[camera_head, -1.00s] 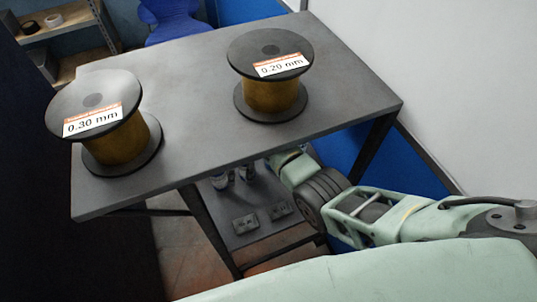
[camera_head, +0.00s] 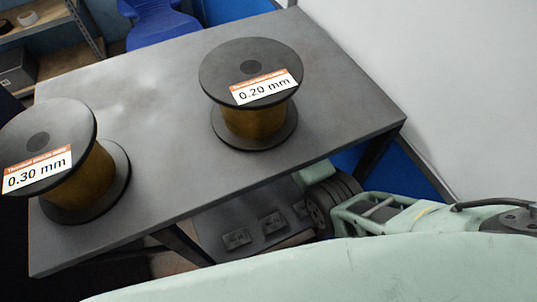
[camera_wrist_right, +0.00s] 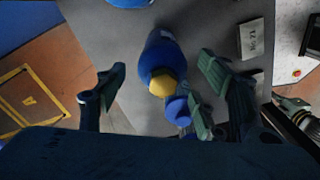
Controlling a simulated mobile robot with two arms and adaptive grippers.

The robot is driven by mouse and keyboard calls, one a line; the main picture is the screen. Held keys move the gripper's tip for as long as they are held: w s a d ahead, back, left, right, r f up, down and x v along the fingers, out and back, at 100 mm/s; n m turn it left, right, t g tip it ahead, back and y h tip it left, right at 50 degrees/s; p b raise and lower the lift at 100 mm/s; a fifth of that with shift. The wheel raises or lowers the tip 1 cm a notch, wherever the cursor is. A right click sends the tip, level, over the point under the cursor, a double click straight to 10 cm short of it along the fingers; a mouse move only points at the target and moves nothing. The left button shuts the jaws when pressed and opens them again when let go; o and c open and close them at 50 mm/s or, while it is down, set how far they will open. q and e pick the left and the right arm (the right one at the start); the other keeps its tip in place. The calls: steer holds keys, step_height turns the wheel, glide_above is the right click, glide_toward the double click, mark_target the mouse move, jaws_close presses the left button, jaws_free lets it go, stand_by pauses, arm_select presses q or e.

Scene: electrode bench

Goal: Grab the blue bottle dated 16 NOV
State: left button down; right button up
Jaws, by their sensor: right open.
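A blue bottle (camera_wrist_right: 158,48) with a yellow part (camera_wrist_right: 162,83) shows in the right wrist view. It lies between the two fingers of my right gripper (camera_wrist_right: 158,90) in the picture, with gaps on both sides. The gripper is open and empty. A smaller blue round-topped thing (camera_wrist_right: 177,108) is close by, nearer the right finger. I see no readable date on the bottle, so I cannot tell whether it is 16 NOV. In the head view the bottles and my right gripper are hidden below the table top. My left gripper is not in view.
The table (camera_head: 160,75) carries a 0.20 mm spool (camera_head: 250,122) and a 0.30 mm spool (camera_head: 90,180). Small plates (camera_head: 237,239) lie on the lower shelf. A label block (camera_wrist_right: 252,38) stands right of the bottle. Another blue thing (camera_wrist_right: 130,3) is cut off at the top edge.

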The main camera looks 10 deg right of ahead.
step_height(320, 180, down, 6)
steer(key=shift+f+b, duration=0.25)
steer(key=shift+b, duration=0.15)
steer(key=shift+d, duration=0.15)
steer(key=c, duration=1.1)
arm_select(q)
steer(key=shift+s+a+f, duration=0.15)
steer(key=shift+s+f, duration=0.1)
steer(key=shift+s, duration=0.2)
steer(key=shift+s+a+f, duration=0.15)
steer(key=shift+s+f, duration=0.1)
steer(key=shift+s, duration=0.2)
arm_select(e)
jaws_close()
